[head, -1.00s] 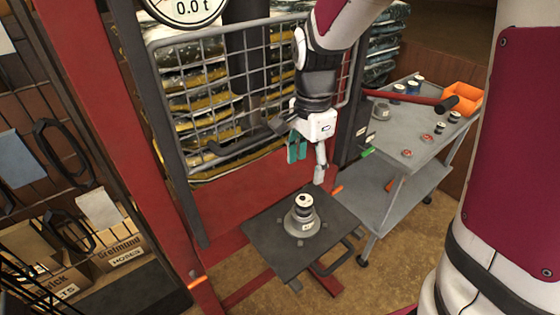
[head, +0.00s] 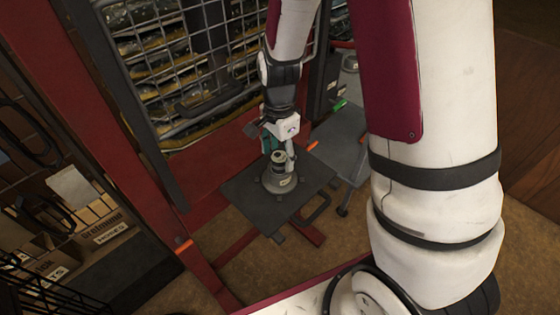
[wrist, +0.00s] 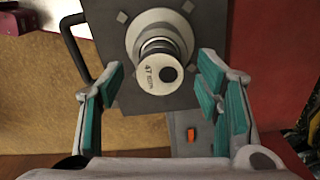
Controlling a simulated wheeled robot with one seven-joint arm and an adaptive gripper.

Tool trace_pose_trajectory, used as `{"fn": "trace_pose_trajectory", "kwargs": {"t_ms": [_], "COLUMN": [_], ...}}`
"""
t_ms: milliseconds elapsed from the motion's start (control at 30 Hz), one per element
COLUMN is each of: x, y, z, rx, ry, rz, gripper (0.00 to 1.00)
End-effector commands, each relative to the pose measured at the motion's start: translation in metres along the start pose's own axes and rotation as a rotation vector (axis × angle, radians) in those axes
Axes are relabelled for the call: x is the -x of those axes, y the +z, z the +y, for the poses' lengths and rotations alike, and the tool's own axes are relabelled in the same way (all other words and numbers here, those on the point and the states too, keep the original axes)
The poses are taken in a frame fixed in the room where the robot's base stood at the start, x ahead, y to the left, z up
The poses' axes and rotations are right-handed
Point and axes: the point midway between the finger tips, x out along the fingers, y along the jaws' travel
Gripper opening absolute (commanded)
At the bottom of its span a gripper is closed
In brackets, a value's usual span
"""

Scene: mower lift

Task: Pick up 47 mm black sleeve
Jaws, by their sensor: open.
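The 47 mm sleeve (wrist: 158,76) stands upright on a grey stepped base in the wrist view. Its pale end face reads "47 mm" around a dark round centre, and its side looks dark. In the head view the sleeve (head: 278,157) sits on top of the grey base (head: 278,182), on a dark square plate (head: 240,203). My gripper (head: 279,151) is open, pointing down at the sleeve. In the wrist view its teal-padded fingers stand on either side of the sleeve, with visible gaps. In the head view the fingers partly hide the sleeve; I cannot tell their exact height against it.
A red frame with a wire mesh guard (head: 205,60) stands behind the plate. A black handle (head: 318,209) sticks out from the plate's right side. A grey cart (head: 340,145) is at the right, partly behind my arm. Shelves with boxes (head: 100,225) stand at the left.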

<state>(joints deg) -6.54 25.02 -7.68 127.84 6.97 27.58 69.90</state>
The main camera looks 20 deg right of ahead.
Motion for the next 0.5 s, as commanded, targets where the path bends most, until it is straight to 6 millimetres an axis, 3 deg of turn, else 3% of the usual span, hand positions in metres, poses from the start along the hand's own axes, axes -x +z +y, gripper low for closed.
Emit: {"fn": "trace_pose_trajectory", "kwargs": {"t_ms": [133,433,500], "x": [-0.016,-0.019,-0.019], "y": [0.0,0.0,0.0], "z": [0.001,0.0,0.0], "rx": [0.0,0.0,0.0], "ry": [0.002,-0.001,-0.001], "rz": [0.0,0.0,0.0], "gripper": [0.59,0.59,0.43]}}
